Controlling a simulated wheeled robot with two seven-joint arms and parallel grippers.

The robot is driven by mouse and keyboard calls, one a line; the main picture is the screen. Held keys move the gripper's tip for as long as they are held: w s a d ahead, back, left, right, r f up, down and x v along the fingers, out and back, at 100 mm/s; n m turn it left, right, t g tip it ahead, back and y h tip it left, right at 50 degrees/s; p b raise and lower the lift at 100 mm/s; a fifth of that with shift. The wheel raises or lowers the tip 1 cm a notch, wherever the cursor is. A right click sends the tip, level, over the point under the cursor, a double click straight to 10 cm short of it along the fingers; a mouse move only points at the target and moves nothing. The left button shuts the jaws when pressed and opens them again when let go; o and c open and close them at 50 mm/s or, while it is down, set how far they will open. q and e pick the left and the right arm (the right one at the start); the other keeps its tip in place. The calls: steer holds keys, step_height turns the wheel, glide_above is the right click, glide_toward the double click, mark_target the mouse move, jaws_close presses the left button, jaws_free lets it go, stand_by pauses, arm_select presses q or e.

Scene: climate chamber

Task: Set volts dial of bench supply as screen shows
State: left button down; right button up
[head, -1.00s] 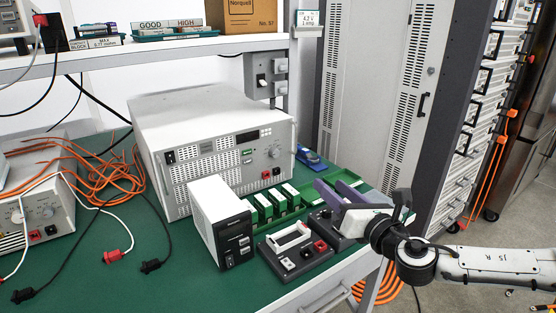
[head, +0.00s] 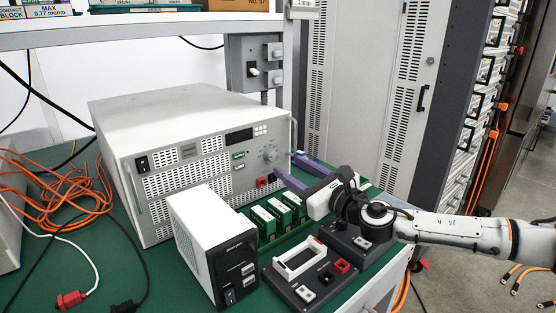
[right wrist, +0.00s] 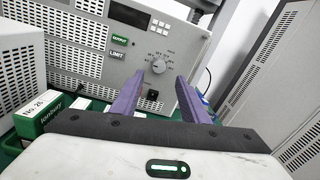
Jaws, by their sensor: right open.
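The large pale grey supply unit (head: 205,170) stands on the green bench with its vented front towards me. Its round grey dial (head: 270,156) is near the right end of the front. The dial also shows in the right wrist view (right wrist: 158,66), with small marks around it too small to read. The dark screen (head: 239,136) is above and left of the dial; I can read nothing on it. My right gripper (head: 288,167) has two purple fingers, open and empty, pointing at the front just below the dial. In the wrist view the dial appears between the fingertips (right wrist: 160,77), apart from them. My left gripper is out of view.
A small white box unit (head: 205,235), several green-and-white modules (head: 275,217) and dark base blocks (head: 305,270) stand in front of the supply. Red and black sockets (head: 266,182) sit below the dial. Orange cables (head: 50,195) lie at left. A shelf (head: 150,34) spans above.

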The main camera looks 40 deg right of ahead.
mark_target(273, 156)
steer(key=w, duration=0.5)
steer(key=shift+a+r, duration=0.1)
steer(key=shift+a, duration=0.05)
steer(key=shift+w, duration=0.55)
steer(key=shift+c, duration=0.3)
jaws_close()
steer(key=shift+p, duration=0.3)
